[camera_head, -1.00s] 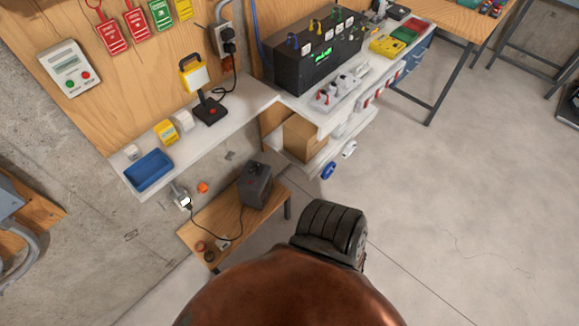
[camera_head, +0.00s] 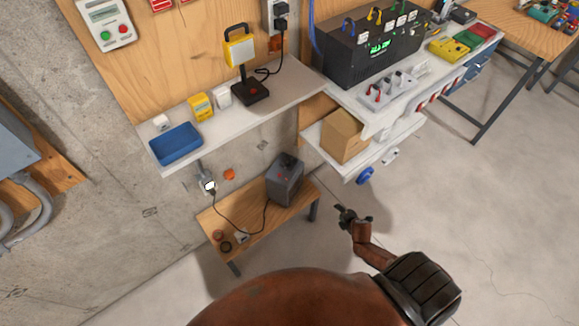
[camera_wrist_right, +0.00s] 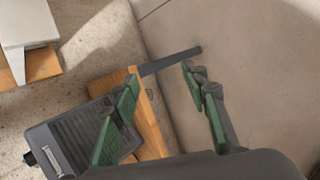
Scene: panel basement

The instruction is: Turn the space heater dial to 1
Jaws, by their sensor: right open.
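The space heater (camera_head: 285,181) is a dark grey box on a low wooden bench (camera_head: 228,224). Small dark and reddish details show on its top; I cannot read a dial or its setting. In the right wrist view the heater (camera_wrist_right: 72,138) is at the lower left, with a grille and a small black knob-like part (camera_wrist_right: 30,158) at its left edge. My right gripper (camera_head: 346,212) is open and empty, right of the heater and apart from it. Its green-padded fingers (camera_wrist_right: 160,85) are spread in the wrist view. My left gripper is out of view.
A white shelf (camera_head: 265,112) with a blue tray (camera_head: 176,144) and a yellow lamp (camera_head: 240,58) is above the bench. A cardboard box (camera_head: 344,137) stands on a lower shelf behind. A cord runs from the heater to a wall outlet (camera_head: 207,185). Floor at right is clear.

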